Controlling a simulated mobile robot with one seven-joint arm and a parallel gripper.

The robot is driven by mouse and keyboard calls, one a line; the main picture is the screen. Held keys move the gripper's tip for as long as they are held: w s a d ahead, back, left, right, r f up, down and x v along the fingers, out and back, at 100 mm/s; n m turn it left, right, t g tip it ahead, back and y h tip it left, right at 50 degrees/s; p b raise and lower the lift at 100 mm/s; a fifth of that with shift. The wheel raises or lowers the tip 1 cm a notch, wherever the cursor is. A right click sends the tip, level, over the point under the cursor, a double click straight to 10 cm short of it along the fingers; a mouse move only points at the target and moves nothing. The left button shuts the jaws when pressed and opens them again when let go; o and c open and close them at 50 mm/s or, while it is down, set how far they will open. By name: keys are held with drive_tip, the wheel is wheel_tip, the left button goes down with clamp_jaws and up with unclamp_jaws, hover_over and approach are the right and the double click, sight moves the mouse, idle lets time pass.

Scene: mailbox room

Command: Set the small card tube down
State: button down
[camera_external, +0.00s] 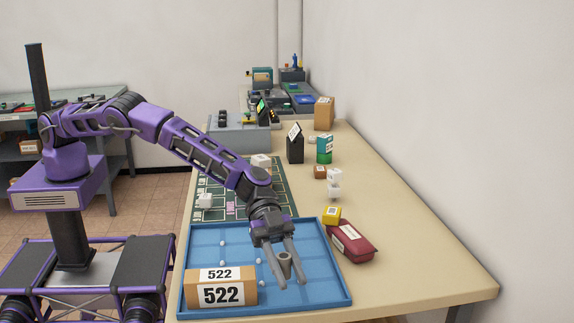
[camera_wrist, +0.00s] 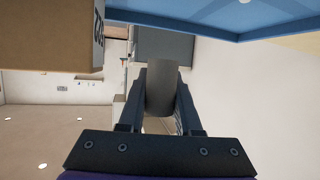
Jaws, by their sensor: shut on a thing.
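The small card tube (camera_external: 285,264) is a grey-brown hollow cylinder, held between the two fingers of my gripper (camera_external: 290,283) over the right part of the blue tray (camera_external: 335,283). My gripper is shut on it. In the wrist view the tube (camera_wrist: 160,88) shows between the fingers, its near end toward the palm. I cannot tell whether the tube touches the tray floor.
A brown box marked 522 (camera_external: 221,288) stands in the tray's front left, left of my gripper. Small white bits lie in the tray. A red pouch (camera_external: 350,241) and yellow box (camera_external: 332,215) lie just right of it. A green gridded mat (camera_external: 235,210) lies behind.

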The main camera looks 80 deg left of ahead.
drive_tip(key=shift+f, duration=1.1)
drive_tip(key=shift+f, duration=0.6)
drive_tip(key=c, duration=0.6)
unclamp_jaws()
drive_tip(key=shift+r, duration=0.8)
drive_tip(key=v, duration=1.2)
drive_tip(key=shift+f+p, duration=0.25)
drive_tip(key=shift+p, duration=0.1)
